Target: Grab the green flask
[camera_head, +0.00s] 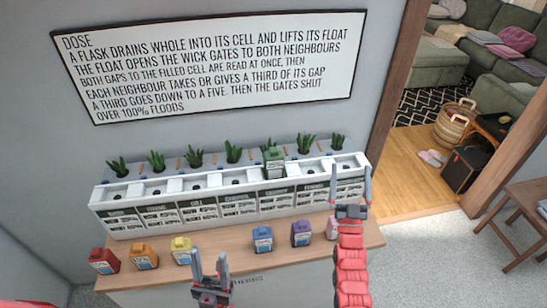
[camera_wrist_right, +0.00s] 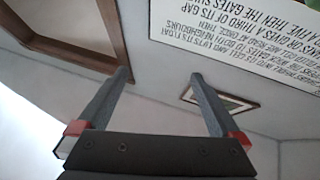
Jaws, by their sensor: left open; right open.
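The green flask (camera_head: 274,160) stands upright in a cell of the white planter rack (camera_head: 105,194), right of the rack's middle, with its lower part hidden by the cell's front. My right gripper (camera_head: 350,185) is open and empty, to the right of the green flask and pointing up in the head view. The right wrist view shows its two fingers (camera_wrist_right: 160,76) spread with nothing between them; no flask shows there. My left gripper (camera_head: 209,262) is open and empty at the bottom of the head view, right of the yellow flask (camera_head: 181,250).
Several plants (camera_head: 233,152) line the rack's back. A text board (camera_head: 215,60) hangs above. Open floor (camera_head: 440,245) lies right.

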